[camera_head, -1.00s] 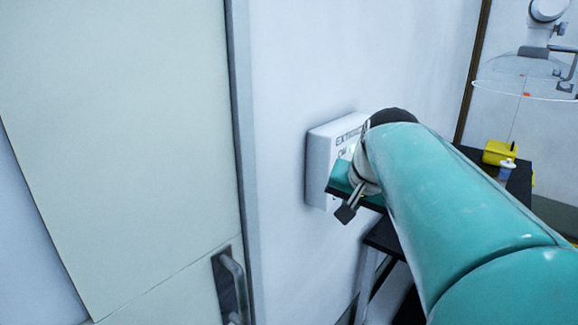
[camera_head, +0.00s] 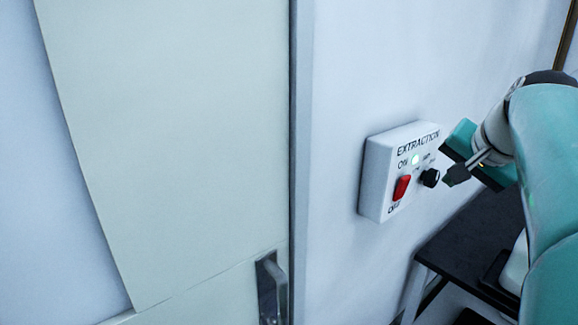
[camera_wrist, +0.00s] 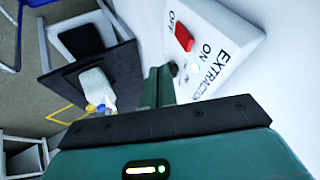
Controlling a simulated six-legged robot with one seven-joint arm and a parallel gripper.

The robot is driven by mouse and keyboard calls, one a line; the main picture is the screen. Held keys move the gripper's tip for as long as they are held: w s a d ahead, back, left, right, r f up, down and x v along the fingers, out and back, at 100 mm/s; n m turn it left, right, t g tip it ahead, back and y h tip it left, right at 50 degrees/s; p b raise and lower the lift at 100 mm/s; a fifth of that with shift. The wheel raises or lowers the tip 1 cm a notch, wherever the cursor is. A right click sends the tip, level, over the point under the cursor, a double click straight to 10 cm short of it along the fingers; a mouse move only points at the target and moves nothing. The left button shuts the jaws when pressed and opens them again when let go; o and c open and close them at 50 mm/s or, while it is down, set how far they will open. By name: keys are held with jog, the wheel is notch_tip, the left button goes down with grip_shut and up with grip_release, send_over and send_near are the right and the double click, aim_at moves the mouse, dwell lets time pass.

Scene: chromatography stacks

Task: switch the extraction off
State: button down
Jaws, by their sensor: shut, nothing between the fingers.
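The white extraction box (camera_head: 374,180) is fixed to the wall, lettered EXTRACTION, with ON above and OFF below a red rocker switch (camera_head: 401,187).
A pale door (camera_head: 170,130) with a metal handle (camera_head: 274,285) stands left of the box. A dark-topped table (camera_head: 465,245) is below right. The wrist view also shows a white-and-blue bottle (camera_wrist: 98,92). The wall between door and box is clear.

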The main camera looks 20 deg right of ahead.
send_near(407, 183)
jog(key=shift+s+f+x, duration=0.3)
jog(key=shift+s+x, duration=0.15)
jog(key=shift+x, duration=2.65)
jog(key=shift+d, duration=0.15)
jog(key=shift+w+r+g, duration=0.2)
jog(key=shift+w+g, duration=0.3)
jog(key=shift+w, duration=0.15)
jog(key=shift+s, duration=0.1)
jog(key=shift+r, duration=0.15)
